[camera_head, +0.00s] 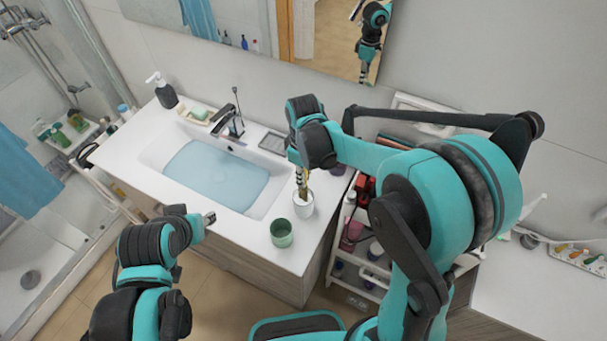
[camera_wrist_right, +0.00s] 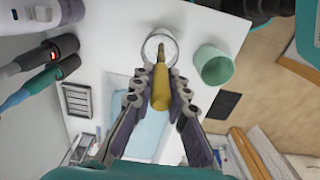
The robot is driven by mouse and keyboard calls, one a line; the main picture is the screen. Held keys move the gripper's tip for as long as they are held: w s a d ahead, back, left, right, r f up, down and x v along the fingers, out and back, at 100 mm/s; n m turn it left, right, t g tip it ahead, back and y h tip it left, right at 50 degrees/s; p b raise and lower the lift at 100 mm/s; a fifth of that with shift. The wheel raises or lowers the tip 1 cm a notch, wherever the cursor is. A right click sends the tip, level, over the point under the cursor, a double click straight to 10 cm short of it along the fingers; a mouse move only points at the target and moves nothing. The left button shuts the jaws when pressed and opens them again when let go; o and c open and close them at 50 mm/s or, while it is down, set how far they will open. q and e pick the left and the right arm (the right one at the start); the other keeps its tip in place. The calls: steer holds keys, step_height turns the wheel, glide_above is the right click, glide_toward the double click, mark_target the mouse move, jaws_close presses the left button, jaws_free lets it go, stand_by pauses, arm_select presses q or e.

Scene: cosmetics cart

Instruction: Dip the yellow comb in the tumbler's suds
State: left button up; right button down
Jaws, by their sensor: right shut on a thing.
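My right gripper (camera_head: 302,176) is shut on the yellow comb (camera_wrist_right: 160,88), which points away from the wrist between the fingers. In the wrist view the comb's far end overlaps the mouth of the whitish tumbler (camera_wrist_right: 160,38). In the head view the tumbler (camera_head: 303,206) stands on the counter right below the gripper. I cannot tell how deep the comb's tip is inside it, and the suds are hard to make out. My left gripper (camera_head: 209,217) is near the counter's front edge, away from the tumbler; its finger opening is unclear.
A green cup (camera_head: 282,233) stands close to the tumbler, nearer the front edge. The sink basin (camera_head: 215,175) with bluish water is to the left. A cart (camera_head: 345,215) with bottles stands to the right.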

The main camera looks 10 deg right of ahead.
steer(key=shift+f+b, duration=2.25)
steer(key=shift+f, duration=0.8)
